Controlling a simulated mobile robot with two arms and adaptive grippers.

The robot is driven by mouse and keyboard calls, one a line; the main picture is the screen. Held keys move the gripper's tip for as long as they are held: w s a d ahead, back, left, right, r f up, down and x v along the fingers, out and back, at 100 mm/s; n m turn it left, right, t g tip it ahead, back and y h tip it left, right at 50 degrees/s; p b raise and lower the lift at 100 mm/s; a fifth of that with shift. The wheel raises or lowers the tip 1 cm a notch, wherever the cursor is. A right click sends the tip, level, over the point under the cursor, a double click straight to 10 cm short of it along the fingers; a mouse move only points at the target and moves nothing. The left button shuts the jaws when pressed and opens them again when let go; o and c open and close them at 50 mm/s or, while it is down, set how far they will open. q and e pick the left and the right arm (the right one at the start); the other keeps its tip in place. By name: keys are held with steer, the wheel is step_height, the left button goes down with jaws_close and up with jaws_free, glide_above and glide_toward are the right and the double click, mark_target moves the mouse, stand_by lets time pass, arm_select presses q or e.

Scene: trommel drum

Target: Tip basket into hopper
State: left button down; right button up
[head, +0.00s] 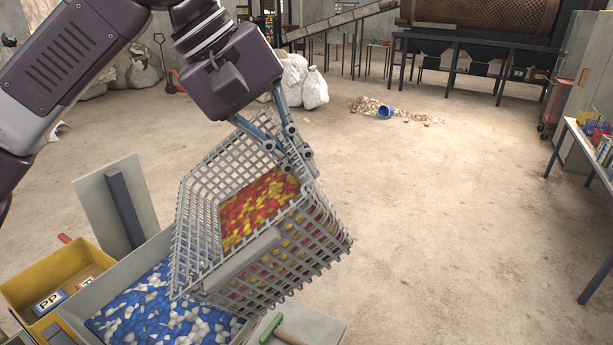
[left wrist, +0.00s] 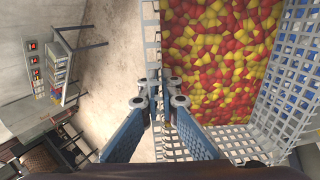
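A grey lattice basket (head: 207,272) holds red and yellow pieces (head: 258,207). It is tilted and overhangs a grey open-topped bin (head: 87,304), which looks like the hopper and holds blue and white pieces (head: 160,315). My left gripper (head: 294,160) is shut on the basket's far rim. In the left wrist view, the fingers (left wrist: 160,97) close on the lattice rim, with the red and yellow pieces (left wrist: 215,60) beside them inside the basket. The basket hides part of the bin's right side. My right gripper is not in view.
A yellow crate (head: 22,285) with a "PP" label stands left of the bin. A green-handled tool (head: 272,330) lies on a grey surface at the bottom. A blue container (head: 386,112) lies among spilled bits on the floor. A table (head: 590,150) is at right; the middle floor is clear.

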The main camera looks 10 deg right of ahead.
arm_select(q)
steer(key=shift+a+r+h, duration=0.35)
steer(key=shift+r+h, duration=0.1)
steer(key=shift+h, duration=0.05)
steer(key=shift+s+a+r+h, duration=0.1)
steer(key=shift+a+r+h, duration=0.45)
steer(key=shift+h, duration=0.25)
steer(key=a+h+b, duration=0.3)
steer(key=a+b, duration=0.1)
steer(key=b, duration=0.2)
steer(key=s+a+t+h+b, duration=0.1)
steer(key=a+h+b, duration=0.3)
steer(key=b, duration=0.3)
steer(key=a+h+b, duration=0.3)
steer(key=a+b, duration=0.2)
steer(key=b, duration=0.1)
steer(key=shift+s+a+f+t+h+b, duration=0.3)
steer(key=shift+s+a+f+b, duration=0.05)
steer(key=shift+s+b, duration=0.05)
steer(key=shift+a+r+h+b, duration=0.1)
steer(key=shift+a+h+b, duration=0.2)
steer(key=shift+a+b, duration=0.2)
steer(key=shift+s+a+r, duration=0.1)
steer(key=shift+a+r, duration=0.1)
steer(key=shift+a, duration=0.1)
steer(key=shift+b, duration=0.3)
